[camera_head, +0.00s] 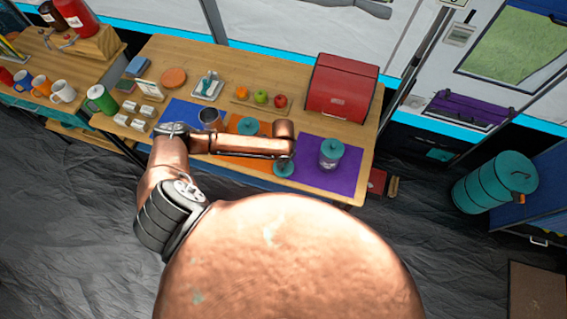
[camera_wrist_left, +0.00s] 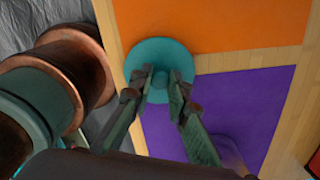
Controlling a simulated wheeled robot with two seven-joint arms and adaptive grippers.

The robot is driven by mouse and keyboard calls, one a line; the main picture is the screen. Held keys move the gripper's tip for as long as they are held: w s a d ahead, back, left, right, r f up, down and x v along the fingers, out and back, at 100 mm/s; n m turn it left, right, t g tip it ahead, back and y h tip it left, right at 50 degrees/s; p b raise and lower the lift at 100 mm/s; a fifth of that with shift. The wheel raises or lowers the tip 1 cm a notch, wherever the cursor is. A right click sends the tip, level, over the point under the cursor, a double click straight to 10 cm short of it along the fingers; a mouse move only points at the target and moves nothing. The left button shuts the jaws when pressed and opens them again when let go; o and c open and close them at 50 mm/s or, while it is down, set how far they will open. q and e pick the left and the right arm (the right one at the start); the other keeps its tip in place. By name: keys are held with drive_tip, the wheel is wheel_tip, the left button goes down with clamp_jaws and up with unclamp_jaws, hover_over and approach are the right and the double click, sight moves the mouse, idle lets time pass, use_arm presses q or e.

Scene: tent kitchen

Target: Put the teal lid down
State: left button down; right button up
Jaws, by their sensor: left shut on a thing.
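The teal lid (camera_wrist_left: 160,55) is round with a small knob. My left gripper (camera_wrist_left: 160,84) is shut on that knob in the left wrist view. In the head view the held lid (camera_head: 284,170) shows partly below the end of my left arm, at the front of the table between the orange mat (camera_head: 222,165) and the purple mat (camera_head: 348,183). I cannot tell whether it touches the table. A grey canister with a teal top (camera_head: 331,150) stands on the purple mat. Another teal round piece (camera_head: 249,125) is by the orange mat, partly behind my arm. My right gripper is not in view.
A grey mug (camera_head: 210,118) stands near the blue mat (camera_head: 178,112). A red bread box (camera_head: 342,88) is at the back right. A board with fruit (camera_head: 261,97) and a small tray (camera_head: 207,87) lie behind the mats. The purple mat's right part is clear.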

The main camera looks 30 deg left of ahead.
use_arm(q)
drive_tip(key=c, duration=2.3)
unclamp_jaws()
drive_tip(key=shift+f, duration=0.1)
drive_tip(key=o, duration=0.5)
drive_tip(key=shift+c, duration=0.2)
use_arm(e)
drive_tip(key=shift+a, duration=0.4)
use_arm(q)
wheel_tip(320, 180, up, 12)
drive_tip(key=shift+r+p, duration=0.2)
drive_tip(key=shift+p, duration=0.2)
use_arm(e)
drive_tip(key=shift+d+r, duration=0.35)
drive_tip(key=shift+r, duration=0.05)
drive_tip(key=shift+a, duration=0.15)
